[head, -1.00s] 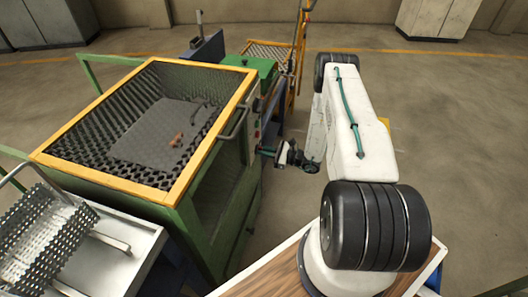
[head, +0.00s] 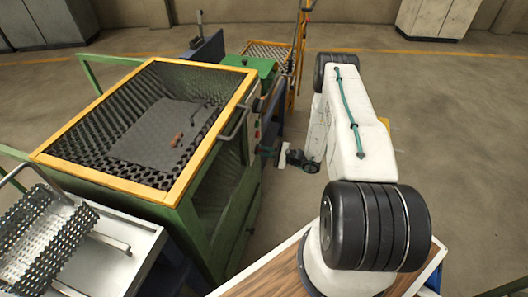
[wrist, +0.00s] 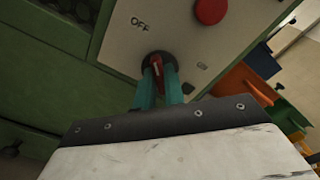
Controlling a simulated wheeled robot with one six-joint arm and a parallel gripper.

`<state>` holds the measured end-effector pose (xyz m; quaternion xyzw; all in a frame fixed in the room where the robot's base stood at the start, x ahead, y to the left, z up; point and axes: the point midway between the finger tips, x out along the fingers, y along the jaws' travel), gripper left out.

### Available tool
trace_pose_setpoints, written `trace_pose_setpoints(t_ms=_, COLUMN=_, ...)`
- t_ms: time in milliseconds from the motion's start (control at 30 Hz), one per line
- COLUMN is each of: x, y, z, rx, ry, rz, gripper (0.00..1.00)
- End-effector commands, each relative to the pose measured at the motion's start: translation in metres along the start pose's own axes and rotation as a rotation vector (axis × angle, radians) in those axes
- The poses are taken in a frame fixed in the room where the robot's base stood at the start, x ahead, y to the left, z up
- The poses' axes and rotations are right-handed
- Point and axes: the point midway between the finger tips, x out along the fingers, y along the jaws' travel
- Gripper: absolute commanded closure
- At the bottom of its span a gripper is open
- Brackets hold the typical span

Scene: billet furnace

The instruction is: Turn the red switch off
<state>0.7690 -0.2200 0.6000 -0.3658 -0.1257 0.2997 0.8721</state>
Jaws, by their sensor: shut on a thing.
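The red switch (wrist: 157,70) is a small red handle on a round black base, set in a pale panel (wrist: 180,35) on a green machine. The word OFF is printed on the panel just above and left of it. The handle stands slightly tilted between my gripper's two teal fingers (wrist: 160,85). My gripper is shut on it in the wrist view. In the head view my gripper (head: 268,151) reaches the machine's right side, and the switch is too small or hidden to make out there.
A large red button (wrist: 210,10) sits above and right of the switch. The green machine (head: 205,215) has a yellow-rimmed mesh top and a grey handle (head: 238,120). A blue stand and green box (head: 250,63) stand behind it. Floor to the right is open.

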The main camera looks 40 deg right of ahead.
Motion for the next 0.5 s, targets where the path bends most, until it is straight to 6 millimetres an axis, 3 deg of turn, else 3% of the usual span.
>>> trace_pose_setpoints(t_ms=400, x=-0.0002, y=0.0018, z=0.0008, rx=-0.005, ry=-0.002, rz=0.002, gripper=1.0)
trace_pose_setpoints(t_ms=500, x=-0.0002, y=0.0017, z=0.0007, rx=-0.005, ry=-0.001, rz=0.002, gripper=0.67)
